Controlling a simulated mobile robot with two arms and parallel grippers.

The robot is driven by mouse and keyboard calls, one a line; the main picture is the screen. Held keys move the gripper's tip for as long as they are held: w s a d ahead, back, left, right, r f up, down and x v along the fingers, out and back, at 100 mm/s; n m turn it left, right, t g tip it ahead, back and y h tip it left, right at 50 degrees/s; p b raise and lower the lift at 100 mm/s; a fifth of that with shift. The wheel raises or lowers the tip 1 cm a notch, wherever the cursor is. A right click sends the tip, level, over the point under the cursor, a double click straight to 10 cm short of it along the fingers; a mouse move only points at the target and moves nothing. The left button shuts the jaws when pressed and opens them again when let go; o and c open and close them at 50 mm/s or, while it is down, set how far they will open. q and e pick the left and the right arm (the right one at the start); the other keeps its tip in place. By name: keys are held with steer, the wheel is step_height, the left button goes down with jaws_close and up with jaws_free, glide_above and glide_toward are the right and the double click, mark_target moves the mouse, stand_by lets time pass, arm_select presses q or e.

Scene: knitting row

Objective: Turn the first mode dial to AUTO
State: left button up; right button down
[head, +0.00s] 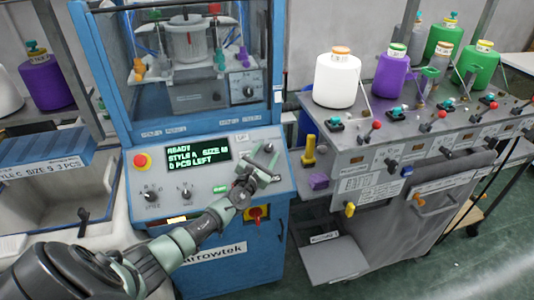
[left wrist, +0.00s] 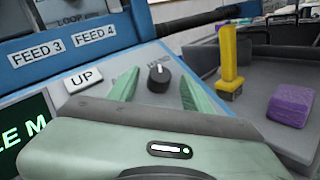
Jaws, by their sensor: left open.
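A dark round dial (left wrist: 158,77) with a white pointer mark stands on the light sloping control panel (head: 220,185) of the blue machine. In the left wrist view it lies between the two pale green fingertips of my left gripper (left wrist: 162,86). The fingers are apart, one on each side of it; I cannot tell whether either touches it. In the head view my left gripper (head: 263,168) is at the right part of the panel, right of the display, and largely covers that spot. My right gripper is out of view.
The display (head: 198,154) reads READY. A red button (head: 141,160) and two more knobs (head: 150,196) are on the panel's left. A UP label (left wrist: 84,78) is near the gripper. A grey cart (head: 390,160) with yarn cones, a yellow part (head: 309,152) and a purple block (head: 318,181) stands right.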

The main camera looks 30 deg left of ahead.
arm_select(q)
steer(key=shift+w, duration=0.3)
steer(key=shift+r, duration=0.1)
jaws_close()
